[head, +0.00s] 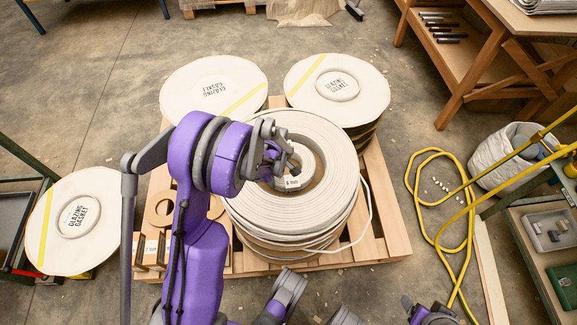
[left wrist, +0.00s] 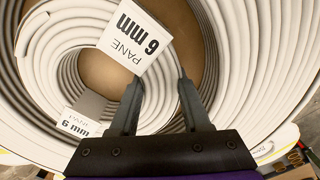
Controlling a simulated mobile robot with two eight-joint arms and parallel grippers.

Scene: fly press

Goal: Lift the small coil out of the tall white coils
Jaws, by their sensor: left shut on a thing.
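The tall white coils (head: 335,205) stand stacked on the pallet in the head view, and their rings (left wrist: 275,45) surround the scene in the left wrist view. The small coil (head: 305,165), white with a brown centre, sits inside their opening. It also shows in the left wrist view (left wrist: 160,112), with a "PANE 6 mm" tag (left wrist: 136,38). My left gripper (head: 281,163) reaches in from the left. Its dark fingers (left wrist: 160,88) straddle the small coil's wall and are shut on it. The right gripper (head: 428,308) seems to show at the bottom edge; its jaws are unclear.
Two white "Glazing Gasket" reels (head: 214,88) (head: 336,88) stand behind, a third (head: 75,222) at left. The wooden pallet (head: 385,225) lies underneath. A yellow hose (head: 467,225) loops on the floor at right, near a pale sack (head: 497,150). A workbench (head: 490,50) stands back right.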

